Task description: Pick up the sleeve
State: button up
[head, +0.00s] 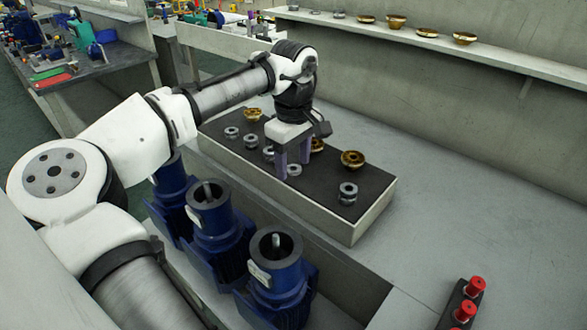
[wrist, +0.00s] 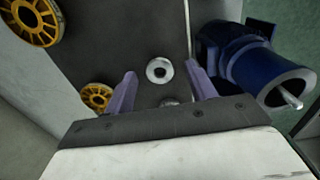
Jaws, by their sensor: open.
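Several small silver ring-like parts stand on a black-topped block (head: 315,199); I cannot tell for sure which one is the sleeve. One silver ring (head: 294,170) is just by my gripper (head: 293,164), whose purple fingers point straight down and are apart. In the wrist view a silver ring with a dark centre (wrist: 159,70) lies ahead of the open fingers (wrist: 161,74), roughly midway between them and touching neither. Another silver part (wrist: 170,101) is mostly hidden behind the gripper body. Another silver part (head: 347,193) stands near the block's right end.
Gold impellers stand close by on the block, one (head: 352,159) right of my gripper and one (head: 316,145) just behind it. Blue motors (head: 275,265) stand along the block's front. Red-capped parts (head: 466,312) are at lower right. The grey bench at right (head: 470,215) is clear.

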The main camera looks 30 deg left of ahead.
aim_at(294, 171)
dwell(0.4)
jog(key=c, duration=1.1)
jog(key=shift+o, duration=0.2)
notch_tip(294, 171, up, 20)
jog(key=p, duration=1.7)
jog(key=shift+p, duration=0.3)
